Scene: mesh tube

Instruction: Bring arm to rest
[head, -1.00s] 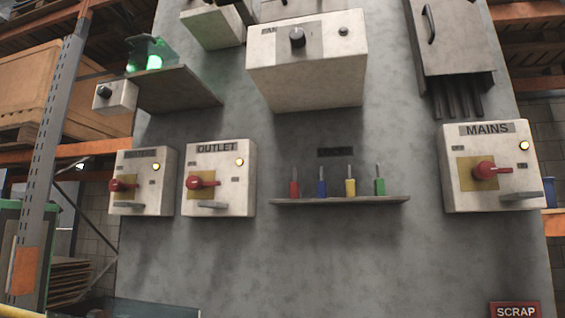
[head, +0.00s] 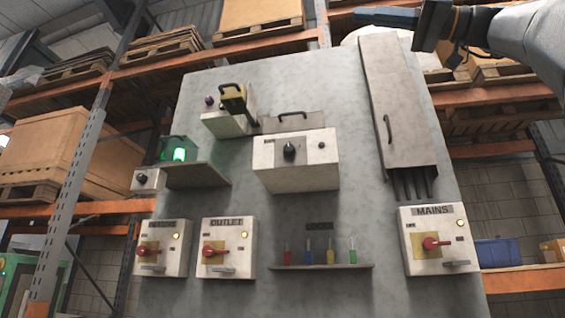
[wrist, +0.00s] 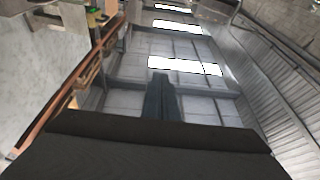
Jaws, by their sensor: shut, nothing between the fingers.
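In the wrist view the gripper (wrist: 160,78) shows as a dark pair of fingers pressed together, with nothing held. Part of my arm runs off the top right edge of the head view.
Orange racks (head: 505,92) with pallets stand behind. The wrist view shows open room towards the ceiling (wrist: 185,66).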

